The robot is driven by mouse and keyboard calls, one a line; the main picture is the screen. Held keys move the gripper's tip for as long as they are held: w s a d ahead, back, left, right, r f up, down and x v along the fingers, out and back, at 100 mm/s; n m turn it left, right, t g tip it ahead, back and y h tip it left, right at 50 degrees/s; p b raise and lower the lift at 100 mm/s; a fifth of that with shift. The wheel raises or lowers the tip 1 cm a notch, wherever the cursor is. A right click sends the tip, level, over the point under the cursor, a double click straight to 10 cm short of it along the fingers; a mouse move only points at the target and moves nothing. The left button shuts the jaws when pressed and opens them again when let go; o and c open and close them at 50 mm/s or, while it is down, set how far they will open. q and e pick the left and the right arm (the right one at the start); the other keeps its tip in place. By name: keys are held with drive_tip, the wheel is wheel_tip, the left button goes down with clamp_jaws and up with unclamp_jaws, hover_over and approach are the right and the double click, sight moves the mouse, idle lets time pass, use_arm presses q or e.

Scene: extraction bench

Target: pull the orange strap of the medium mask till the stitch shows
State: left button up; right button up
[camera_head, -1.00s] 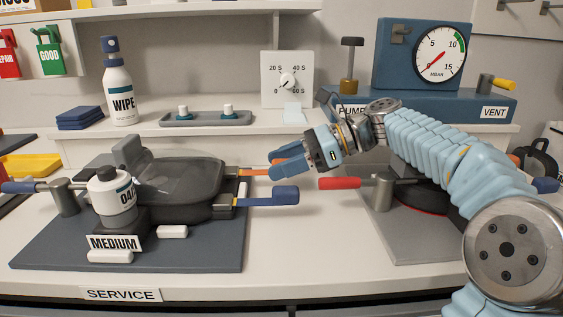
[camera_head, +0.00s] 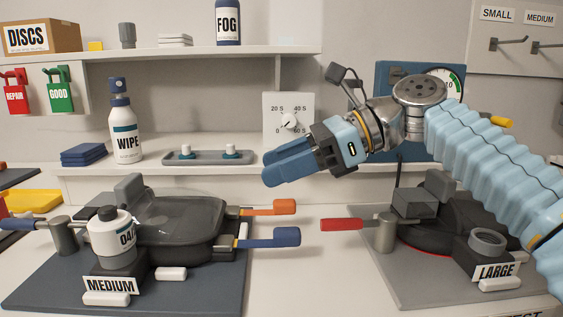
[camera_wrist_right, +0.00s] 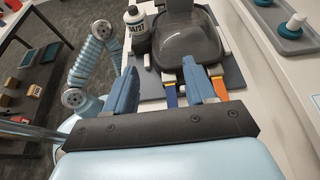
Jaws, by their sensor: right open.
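The medium mask (camera_head: 180,228), dark with a clear lens, lies on a dark mat behind the MEDIUM label (camera_head: 110,285). Its orange strap (camera_head: 272,208) sticks out to the right, its end tab free. A blue strap (camera_head: 270,238) lies nearer the front. No stitch can be made out. My left gripper is not in view.
A red-handled lever (camera_head: 342,224) and the LARGE mask stand (camera_head: 495,270) are at the right. A canister (camera_head: 112,235) stands in front of the medium mask. The WIPE bottle (camera_head: 125,140) and a grey tray (camera_head: 212,157) are on the ledge behind.

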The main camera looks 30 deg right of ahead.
drive_tip(key=s+a, duration=0.1)
drive_tip(key=s+a+r, duration=0.1)
drive_tip(key=shift+s+r, duration=0.3)
drive_tip(key=shift+s, duration=0.1)
idle(0.3)
